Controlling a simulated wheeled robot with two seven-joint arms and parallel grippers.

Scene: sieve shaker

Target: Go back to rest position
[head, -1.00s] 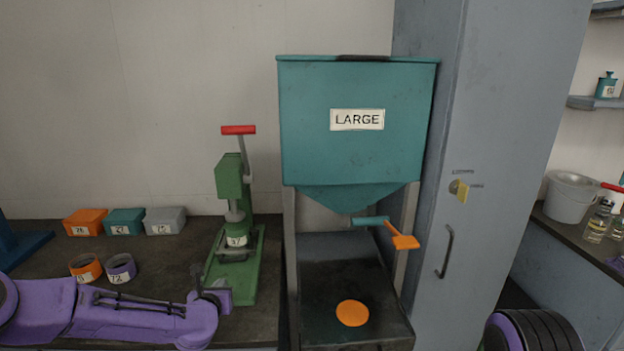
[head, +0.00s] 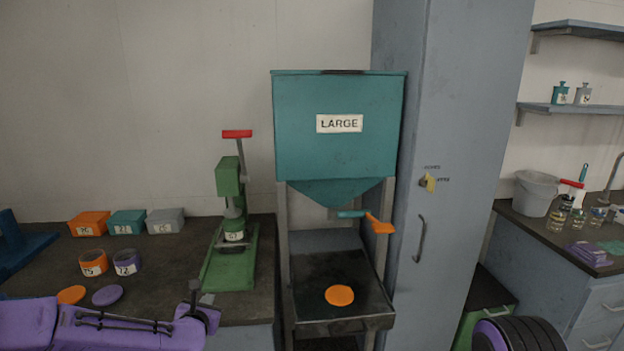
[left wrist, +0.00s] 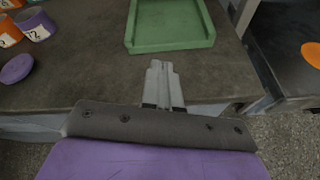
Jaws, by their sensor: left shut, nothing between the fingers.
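My left gripper (head: 205,300) is at the front edge of the left bench in the head view, at the end of my purple forearm. In the left wrist view its grey fingers (left wrist: 163,85) are together and empty, above the bench edge and in front of the green press base. It touches nothing that I can make out. My right gripper is not in view; only a dark ribbed and purple part of my right arm shows at the bottom right of the head view.
A green press (head: 231,220) stands on the bench (head: 160,270) beside the teal LARGE hopper (head: 338,150). Orange (head: 71,294) and purple (head: 107,295) discs lie near the two rings. A blue-grey cabinet (head: 455,130) stands right of the hopper. Open floor shows below the bench edge (left wrist: 290,140).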

